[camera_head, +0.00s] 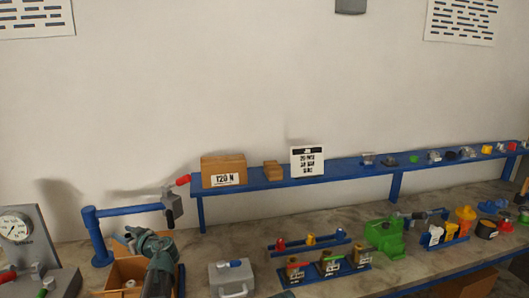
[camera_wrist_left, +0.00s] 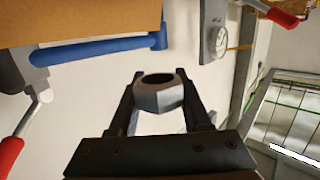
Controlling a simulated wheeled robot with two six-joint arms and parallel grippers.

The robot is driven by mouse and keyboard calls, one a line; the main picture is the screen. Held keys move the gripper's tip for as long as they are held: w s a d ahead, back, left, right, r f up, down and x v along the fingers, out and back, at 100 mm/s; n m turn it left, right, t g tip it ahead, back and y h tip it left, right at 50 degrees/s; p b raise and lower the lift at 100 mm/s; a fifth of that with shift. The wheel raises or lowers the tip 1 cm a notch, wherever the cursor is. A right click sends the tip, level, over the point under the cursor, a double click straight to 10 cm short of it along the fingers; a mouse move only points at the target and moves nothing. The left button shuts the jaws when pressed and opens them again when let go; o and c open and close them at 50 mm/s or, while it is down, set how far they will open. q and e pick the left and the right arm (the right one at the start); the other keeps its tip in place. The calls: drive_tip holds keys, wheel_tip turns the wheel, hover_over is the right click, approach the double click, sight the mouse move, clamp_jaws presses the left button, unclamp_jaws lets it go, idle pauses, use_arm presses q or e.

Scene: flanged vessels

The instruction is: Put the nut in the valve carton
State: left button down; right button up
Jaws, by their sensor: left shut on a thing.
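A grey hex nut (camera_wrist_left: 158,98) sits between the two fingers of my left gripper (camera_wrist_left: 158,92) in the left wrist view; its hole shows and the fingers press on its sides. In the head view my left gripper (camera_head: 138,238) is over an open brown carton (camera_head: 112,274) at the bottom left, and I cannot make out the nut there. Part of the carton is hidden behind my arm, and a small pale thing lies in it. No label is readable on it, so I cannot confirm it is the valve carton. A brown carton side (camera_wrist_left: 80,20) fills the wrist view's top left. My right gripper is not in view.
A blue post with a side arm (camera_head: 100,238) stands just behind the open carton. A gauge panel (camera_head: 22,232) is at its left, a grey case (camera_head: 232,278) at its right. A blue shelf (camera_head: 270,180) holds a "120 N" box (camera_head: 223,171).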

use_arm(q)
wheel_tip(320, 180, down, 5)
drive_tip(key=b, duration=0.4)
drive_tip(key=shift+r, duration=0.2)
drive_tip(key=shift+c, duration=1.4)
unclamp_jaws()
